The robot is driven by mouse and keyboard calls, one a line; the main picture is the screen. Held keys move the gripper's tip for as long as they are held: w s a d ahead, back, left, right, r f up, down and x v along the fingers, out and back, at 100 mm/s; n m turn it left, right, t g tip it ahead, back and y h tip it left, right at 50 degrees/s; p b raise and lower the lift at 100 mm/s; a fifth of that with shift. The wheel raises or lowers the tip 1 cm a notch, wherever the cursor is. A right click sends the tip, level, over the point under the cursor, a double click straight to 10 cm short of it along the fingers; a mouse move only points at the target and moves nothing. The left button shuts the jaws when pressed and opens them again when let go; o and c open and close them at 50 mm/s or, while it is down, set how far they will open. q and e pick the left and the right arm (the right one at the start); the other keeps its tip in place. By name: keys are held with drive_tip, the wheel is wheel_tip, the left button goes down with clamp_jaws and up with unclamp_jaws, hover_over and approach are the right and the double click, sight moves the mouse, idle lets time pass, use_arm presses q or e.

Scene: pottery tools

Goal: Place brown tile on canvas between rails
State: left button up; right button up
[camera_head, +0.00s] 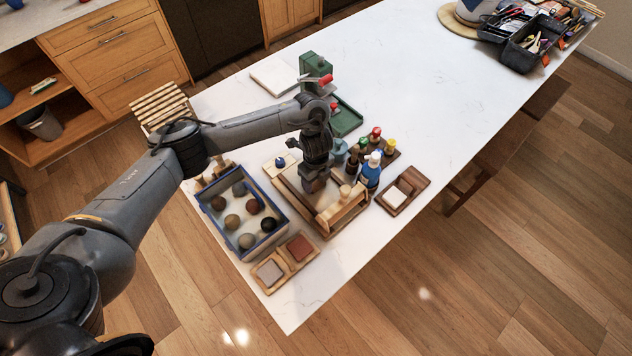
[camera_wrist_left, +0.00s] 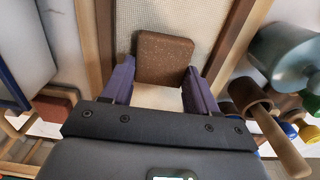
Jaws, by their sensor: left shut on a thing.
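The brown tile (camera_wrist_left: 165,57) is a speckled square block in the left wrist view. My left gripper (camera_wrist_left: 160,74) is shut on it, with a purple finger at each side. In the head view my left gripper (camera_head: 316,174) points down over the wooden board, with the brown tile (camera_head: 315,186) at its tips. The pale canvas (camera_wrist_left: 182,16) lies beneath and beyond the tile, between two wooden rails (camera_wrist_left: 87,40) (camera_wrist_left: 238,42). I cannot tell whether the tile touches the canvas. My right gripper is not in view.
A blue-rimmed tray (camera_head: 283,219) with several clay balls is at left. Small trays with a reddish tile (camera_head: 299,247) and a grey tile (camera_head: 269,271) lie in front.

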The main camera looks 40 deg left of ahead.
sight(316, 183)
use_arm(q)
drive_tip(key=shift+f, duration=0.25)
drive_tip(key=o, duration=1.2)
drive_tip(key=shift+c, duration=0.2)
wheel_tip(316, 183, up, 12)
drive_tip(key=p, duration=0.5)
drive_tip(key=shift+r, duration=0.15)
